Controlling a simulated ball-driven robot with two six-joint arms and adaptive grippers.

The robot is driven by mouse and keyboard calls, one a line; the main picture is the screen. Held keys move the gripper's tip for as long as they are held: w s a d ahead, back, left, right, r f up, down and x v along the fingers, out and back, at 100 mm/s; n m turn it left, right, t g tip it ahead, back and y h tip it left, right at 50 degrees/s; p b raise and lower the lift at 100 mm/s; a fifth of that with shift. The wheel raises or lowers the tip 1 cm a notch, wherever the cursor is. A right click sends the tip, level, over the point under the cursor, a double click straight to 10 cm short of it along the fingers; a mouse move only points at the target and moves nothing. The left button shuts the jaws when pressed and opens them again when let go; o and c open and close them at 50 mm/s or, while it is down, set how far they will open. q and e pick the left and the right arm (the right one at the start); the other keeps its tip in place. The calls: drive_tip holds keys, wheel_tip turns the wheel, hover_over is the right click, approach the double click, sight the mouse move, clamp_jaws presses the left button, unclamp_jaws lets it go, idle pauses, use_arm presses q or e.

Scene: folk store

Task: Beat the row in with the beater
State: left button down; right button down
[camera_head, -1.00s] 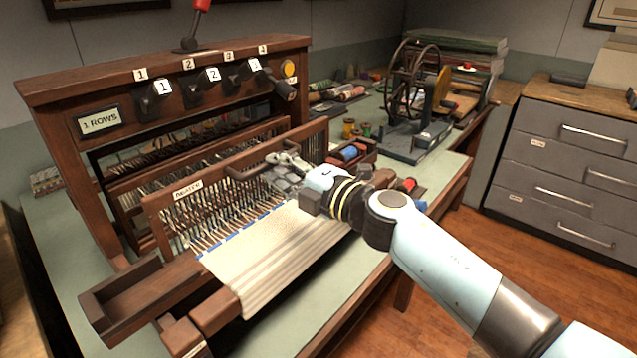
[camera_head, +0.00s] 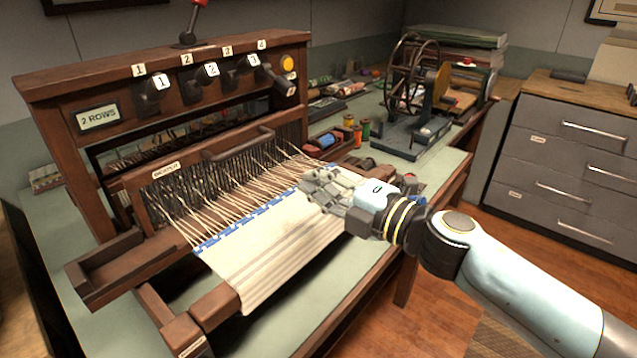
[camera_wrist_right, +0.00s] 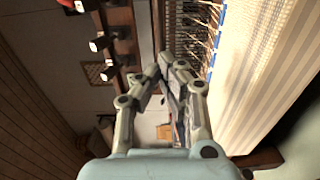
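The beater (camera_head: 163,169) is a brown wooden frame with a label and a long rail handle (camera_head: 238,143). It stands back from the cream cloth (camera_head: 275,252), with bare warp threads between it and the cloth's blue edge (camera_head: 225,237). My right gripper (camera_head: 312,188) is above the cloth's far right corner, apart from the handle. In the right wrist view its fingers (camera_wrist_right: 166,70) lean together, tips almost meeting, with nothing seen held. The cloth also shows there at the right (camera_wrist_right: 262,65). My left gripper is not in view.
The loom's counter (camera_head: 98,117) reads 2 ROWS, beside several numbered levers. A wooden trough (camera_head: 105,270) sticks out at the left. Thread spools (camera_head: 357,131) and a winding wheel (camera_head: 412,80) stand behind my gripper. Grey drawers (camera_head: 565,165) are at the right.

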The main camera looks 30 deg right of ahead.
idle(0.7)
drive_tip(key=c, duration=0.9)
unclamp_jaws()
drive_tip(key=b+v, duration=0.5)
drive_tip(key=v, duration=0.3)
idle(1.3)
